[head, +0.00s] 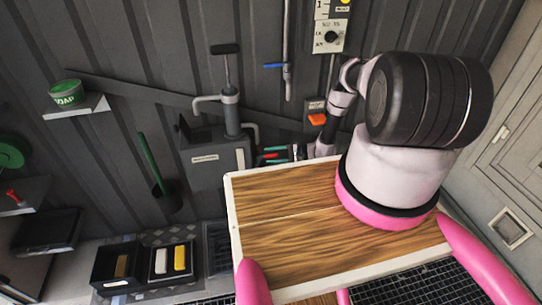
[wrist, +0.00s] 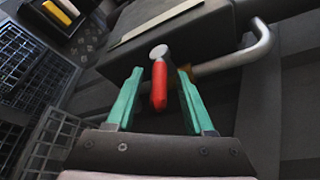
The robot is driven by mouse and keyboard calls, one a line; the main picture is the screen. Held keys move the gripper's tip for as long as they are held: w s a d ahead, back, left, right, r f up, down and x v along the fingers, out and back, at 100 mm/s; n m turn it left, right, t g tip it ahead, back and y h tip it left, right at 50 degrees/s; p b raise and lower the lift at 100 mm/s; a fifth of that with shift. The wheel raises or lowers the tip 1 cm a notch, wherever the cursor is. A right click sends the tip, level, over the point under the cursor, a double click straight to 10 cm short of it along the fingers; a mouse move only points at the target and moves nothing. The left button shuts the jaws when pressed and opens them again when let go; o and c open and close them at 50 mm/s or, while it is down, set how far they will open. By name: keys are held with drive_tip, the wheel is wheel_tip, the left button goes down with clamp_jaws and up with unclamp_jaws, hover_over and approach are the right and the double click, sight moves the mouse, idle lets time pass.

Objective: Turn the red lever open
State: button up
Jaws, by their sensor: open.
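The red lever (wrist: 159,88) shows in the wrist view, with a round silver pivot at its top end, beside a curved metal pipe. It points down the picture towards my gripper. My gripper (wrist: 158,76) is open, with one teal finger on each side of the lever and a visible gap to each. In the head view, the teal fingers (head: 274,154) are beside the grey tank, and a small bit of the red lever (head: 269,156) shows between them. My arm and the wooden top hide part of this area.
The grey tank (head: 211,163) carries a hand pump (head: 229,100). A blue-handled pipe (head: 286,66) and an orange switch (head: 317,118) are on the wall. A wooden top (head: 280,230) fills the near middle. Trays with yellow and tan blocks (head: 180,257) stand low left.

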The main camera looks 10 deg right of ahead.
drive_tip(key=shift+a, duration=0.15)
clamp_jaws()
drive_tip(key=shift+w, duration=0.1)
idle(1.3)
